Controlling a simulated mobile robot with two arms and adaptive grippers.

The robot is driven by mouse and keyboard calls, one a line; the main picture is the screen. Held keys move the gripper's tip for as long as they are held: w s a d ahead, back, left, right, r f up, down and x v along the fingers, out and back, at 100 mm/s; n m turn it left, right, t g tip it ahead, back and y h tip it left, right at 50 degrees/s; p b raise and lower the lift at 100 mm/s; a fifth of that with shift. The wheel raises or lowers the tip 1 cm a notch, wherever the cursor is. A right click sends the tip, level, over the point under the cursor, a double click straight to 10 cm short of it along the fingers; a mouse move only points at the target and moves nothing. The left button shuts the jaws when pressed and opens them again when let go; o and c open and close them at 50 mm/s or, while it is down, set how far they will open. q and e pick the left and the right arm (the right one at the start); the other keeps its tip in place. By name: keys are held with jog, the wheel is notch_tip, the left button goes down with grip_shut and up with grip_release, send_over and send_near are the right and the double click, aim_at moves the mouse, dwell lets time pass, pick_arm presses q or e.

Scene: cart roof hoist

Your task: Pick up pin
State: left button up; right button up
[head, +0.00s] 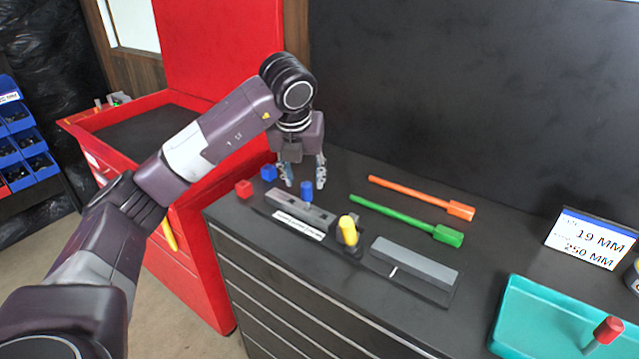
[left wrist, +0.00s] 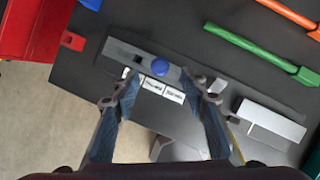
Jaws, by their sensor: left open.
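Several pin-like pieces show. A short blue pin (head: 306,191) stands upright in a grey slotted block (head: 288,207); the left wrist view shows its round blue top (left wrist: 160,67). A yellow pin (head: 347,230) leans in a dark holder (head: 352,247) to the right. A red-headed pin (head: 607,331) stands at the teal tray (head: 515,318). My left gripper (head: 305,184) is open and points down over the blue pin. In the left wrist view the open fingers (left wrist: 162,82) lie either side of it, with no contact I can make out. My right gripper is out of view.
A red cube (head: 243,188) and a blue cube (head: 268,172) sit left of the slotted block. Orange (head: 415,195) and green (head: 405,219) tools lie behind. A grey bar (head: 414,262) lies right of the holder. A red cart (head: 150,110) stands left.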

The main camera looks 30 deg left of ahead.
aim_at(305, 189)
pick_arm(q)
jog(key=shift+w+f, duration=0.65)
jog(key=shift+w, duration=0.05)
jog(key=f+p, duration=0.2)
jog(key=f, duration=0.1)
jog(key=shift+s+a, duration=0.15)
jog(key=shift+a, duration=0.15)
jog(key=p+x, duration=0.1)
jog(key=x, duration=0.2)
jog(key=shift+d+f, duration=0.1)
jog(key=c, duration=0.9)
grip_shut()
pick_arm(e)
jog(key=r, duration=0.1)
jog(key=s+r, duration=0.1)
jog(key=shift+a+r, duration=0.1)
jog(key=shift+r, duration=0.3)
